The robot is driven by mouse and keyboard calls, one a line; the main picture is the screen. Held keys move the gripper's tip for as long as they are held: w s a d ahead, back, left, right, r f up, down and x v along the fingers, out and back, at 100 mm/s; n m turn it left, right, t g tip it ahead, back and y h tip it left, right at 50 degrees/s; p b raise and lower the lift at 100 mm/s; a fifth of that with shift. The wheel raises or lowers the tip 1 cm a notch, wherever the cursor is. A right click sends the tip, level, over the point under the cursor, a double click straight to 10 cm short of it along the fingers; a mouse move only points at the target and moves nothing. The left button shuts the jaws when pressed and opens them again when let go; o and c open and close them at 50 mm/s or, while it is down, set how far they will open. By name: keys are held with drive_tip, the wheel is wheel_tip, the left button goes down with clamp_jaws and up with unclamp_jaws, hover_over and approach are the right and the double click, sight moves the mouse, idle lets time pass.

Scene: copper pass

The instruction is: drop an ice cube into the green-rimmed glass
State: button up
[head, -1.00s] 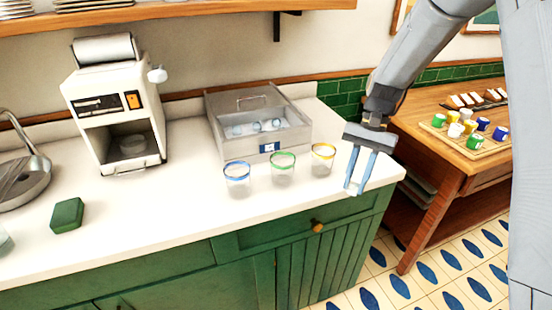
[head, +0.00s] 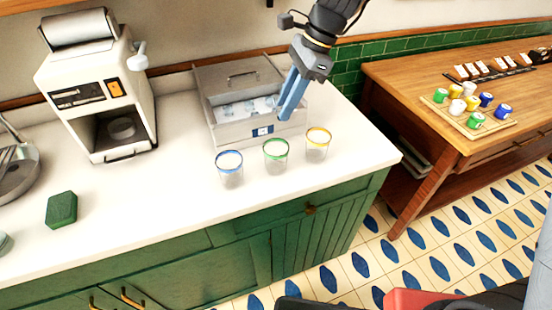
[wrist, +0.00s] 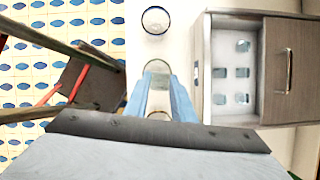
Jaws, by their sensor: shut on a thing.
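The green-rimmed glass (head: 276,156) stands upright on the white counter between the blue-rimmed glass (head: 229,168) and the yellow-rimmed glass (head: 317,145). My gripper (head: 283,112) is raised, fingers pointing down, in front of the ice bin's right side in the head view. In the wrist view my fingertips (wrist: 160,76) line up with the middle glass, seen below between them. The jaws are shut on an ice cube, which is clear and barely distinguishable there. The bin (head: 229,135) holds several clear ice cubes (wrist: 241,72); one place in their rows is empty.
The grey ice bin with its partly open lid (head: 240,77) stands close behind the glasses. A white machine (head: 95,95) and a green block (head: 62,209) are to the left. A wooden table (head: 420,95) with colored cups stands right.

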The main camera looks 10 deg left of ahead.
drive_tip(key=shift+f+b, duration=2.2)
drive_tip(key=shift+f, duration=0.15)
drive_tip(key=o, duration=1.1)
drive_tip(key=shift+c, duration=0.2)
drive_tip(key=shift+d+r, duration=0.1)
drive_tip(key=b+v, duration=0.2)
drive_tip(key=v, duration=0.5)
drive_tip(key=shift+r, duration=0.35)
drive_tip(key=shift+d+f, duration=0.1)
drive_tip(key=shift+d, duration=0.1)
